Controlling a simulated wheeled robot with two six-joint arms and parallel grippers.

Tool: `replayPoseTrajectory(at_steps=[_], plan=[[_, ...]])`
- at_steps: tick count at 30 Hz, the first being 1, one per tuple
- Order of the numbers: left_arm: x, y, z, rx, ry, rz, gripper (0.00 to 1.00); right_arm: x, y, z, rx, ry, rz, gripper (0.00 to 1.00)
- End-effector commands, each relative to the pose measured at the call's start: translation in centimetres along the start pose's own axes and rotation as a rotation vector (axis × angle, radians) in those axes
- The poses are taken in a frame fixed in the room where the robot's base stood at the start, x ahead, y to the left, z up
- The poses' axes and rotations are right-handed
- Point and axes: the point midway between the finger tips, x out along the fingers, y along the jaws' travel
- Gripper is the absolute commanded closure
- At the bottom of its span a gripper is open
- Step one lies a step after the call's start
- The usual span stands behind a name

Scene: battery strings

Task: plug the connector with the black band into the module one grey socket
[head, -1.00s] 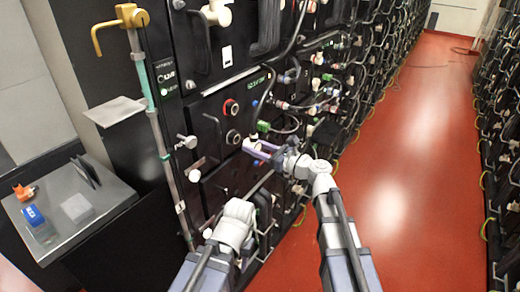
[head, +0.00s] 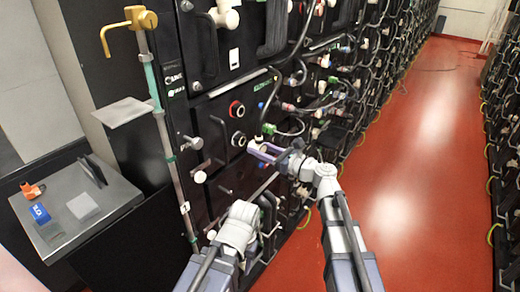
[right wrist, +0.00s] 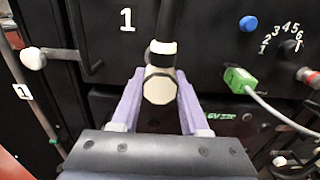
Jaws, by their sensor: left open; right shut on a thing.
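My right gripper (head: 268,152), with purple fingers, is shut on a cream-white connector (right wrist: 160,86). A dark band shows near the connector's upper end in the right wrist view, and a black cable rises from it. The grey socket (head: 238,139) is on the black module front, below the red-ringed socket (head: 237,109). In the head view the held connector is just right of and slightly below the grey socket, apart from it. My left gripper (head: 240,222) is low in front of the rack, open; its fingertips are mostly hidden by its wrist.
A green connector (right wrist: 240,78) with a pale cable, a blue button (right wrist: 248,23) and a numbered dial (right wrist: 290,46) are close on the right. A side table (head: 65,215) holds small items at left. The red aisle floor (head: 410,190) is clear.

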Motion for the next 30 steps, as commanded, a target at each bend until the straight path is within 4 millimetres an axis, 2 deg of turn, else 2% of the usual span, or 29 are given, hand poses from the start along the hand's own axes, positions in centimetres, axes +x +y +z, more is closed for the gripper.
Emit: replayPoseTrajectory(at_steps=[13,30], plan=[[0.0,0.0,0.0,0.0,0.0,0.0,0.5,0.1,0.0,0.0,0.0,0.0,0.0,1.0],[0.0,0.0,0.0,0.0,0.0,0.0,0.5,1.4,0.0,0.0,0.0,0.0,0.0,1.0]])
